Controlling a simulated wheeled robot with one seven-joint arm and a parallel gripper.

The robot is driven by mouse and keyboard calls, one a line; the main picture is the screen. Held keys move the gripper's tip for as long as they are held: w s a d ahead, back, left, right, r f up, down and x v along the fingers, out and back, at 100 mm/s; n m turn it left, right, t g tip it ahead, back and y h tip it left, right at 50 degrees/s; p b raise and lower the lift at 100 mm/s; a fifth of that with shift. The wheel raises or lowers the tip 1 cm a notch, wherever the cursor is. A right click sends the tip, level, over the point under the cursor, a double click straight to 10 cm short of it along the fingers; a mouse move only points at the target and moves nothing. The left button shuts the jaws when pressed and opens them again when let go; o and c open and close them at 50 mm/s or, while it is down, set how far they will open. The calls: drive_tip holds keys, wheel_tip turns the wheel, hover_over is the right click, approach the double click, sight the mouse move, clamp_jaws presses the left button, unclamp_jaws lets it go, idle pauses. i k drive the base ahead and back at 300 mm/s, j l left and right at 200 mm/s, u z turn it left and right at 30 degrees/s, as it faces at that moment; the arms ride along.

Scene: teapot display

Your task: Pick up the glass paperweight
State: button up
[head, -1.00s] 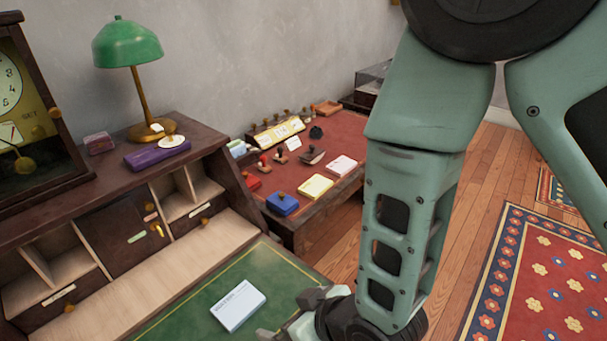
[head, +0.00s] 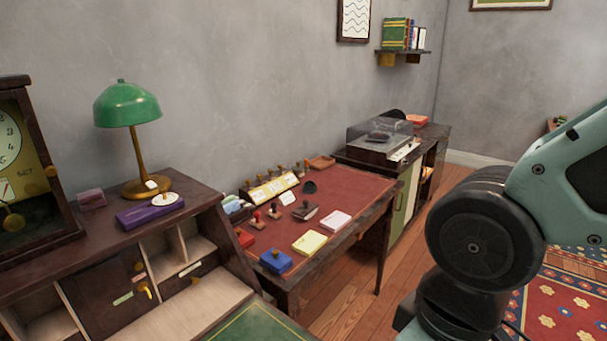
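I cannot make out a clear glass paperweight in the head view. A small dark rounded object (head: 310,187) stands near the back of the red desk top (head: 345,190), too small to identify. My arm shows at the right, bent downward past the lower edge of the picture. My gripper is out of view, so its opening and anything in it are hidden.
The writing desk at the left holds a green lamp (head: 128,105), a purple box (head: 150,211) and a clock (head: 22,160). Stamps, a blue box (head: 276,261) and a yellow pad (head: 309,243) crowd the red desk. A record player (head: 380,138) stands beyond it. Wood floor is open between desk and rug.

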sight(309, 187)
drive_tip(key=i+l+u, duration=0.2)
drive_tip(key=i, duration=0.3)
drive_tip(key=i+l+u, duration=0.2)
drive_tip(key=i+l, duration=0.2)
drive_tip(key=i+l+u, duration=0.25)
drive_tip(key=i+l, duration=0.2)
drive_tip(key=i+l+u, duration=0.2)
drive_tip(key=i+l, duration=0.15)
drive_tip(key=l, duration=0.3)
drive_tip(key=i+l+u, duration=0.2)
drive_tip(key=i+l, duration=0.15)
drive_tip(key=l, duration=0.2)
